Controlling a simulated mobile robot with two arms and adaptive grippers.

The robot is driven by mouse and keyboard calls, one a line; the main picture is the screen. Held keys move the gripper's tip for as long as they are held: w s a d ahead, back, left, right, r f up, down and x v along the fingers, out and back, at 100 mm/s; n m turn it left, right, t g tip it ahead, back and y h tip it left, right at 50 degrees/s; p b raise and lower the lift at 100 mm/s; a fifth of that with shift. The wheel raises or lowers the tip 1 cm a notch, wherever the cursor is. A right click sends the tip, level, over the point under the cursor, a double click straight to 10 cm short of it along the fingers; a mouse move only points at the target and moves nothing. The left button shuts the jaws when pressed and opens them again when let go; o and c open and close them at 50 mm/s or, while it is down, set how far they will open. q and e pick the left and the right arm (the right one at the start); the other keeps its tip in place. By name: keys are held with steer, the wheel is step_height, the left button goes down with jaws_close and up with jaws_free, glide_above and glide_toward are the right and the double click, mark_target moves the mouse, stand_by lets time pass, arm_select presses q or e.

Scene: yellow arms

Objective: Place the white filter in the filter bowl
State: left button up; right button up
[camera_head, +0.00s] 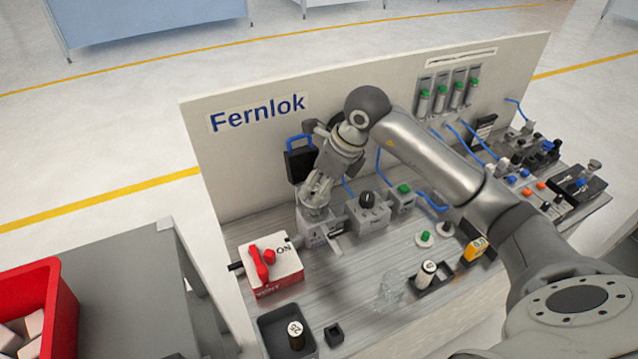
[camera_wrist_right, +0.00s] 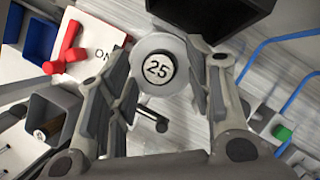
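A white filter with a dark cap marked "25" (camera_wrist_right: 158,68) is between my right gripper's fingers in the right wrist view, on a pale round part. Clear gaps show between the cap and both fingers. My right gripper (camera_head: 317,190) points down over a grey fitting (camera_head: 320,230) on the bench; its fingers (camera_wrist_right: 165,62) are apart. I cannot tell whether they touch the pale round part's edge. Another numbered filter (camera_head: 295,334) stands in a dark bin (camera_head: 272,345). My left gripper is not in view.
A white box with a red handle (camera_head: 272,270) is left of the gripper. A grey knob unit (camera_head: 368,212) and green-button unit (camera_head: 403,198) are right of it. The Fernlok panel (camera_head: 240,150) stands behind. A numbered cylinder (camera_head: 427,270) stands in a black holder.

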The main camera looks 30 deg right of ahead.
steer(key=shift+r, duration=0.4)
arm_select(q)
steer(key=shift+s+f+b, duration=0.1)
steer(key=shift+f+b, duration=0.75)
arm_select(e)
steer(key=v, duration=1.1)
steer(key=shift+r, duration=0.3)
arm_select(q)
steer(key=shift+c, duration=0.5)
arm_select(e)
steer(key=shift+d, duration=0.1)
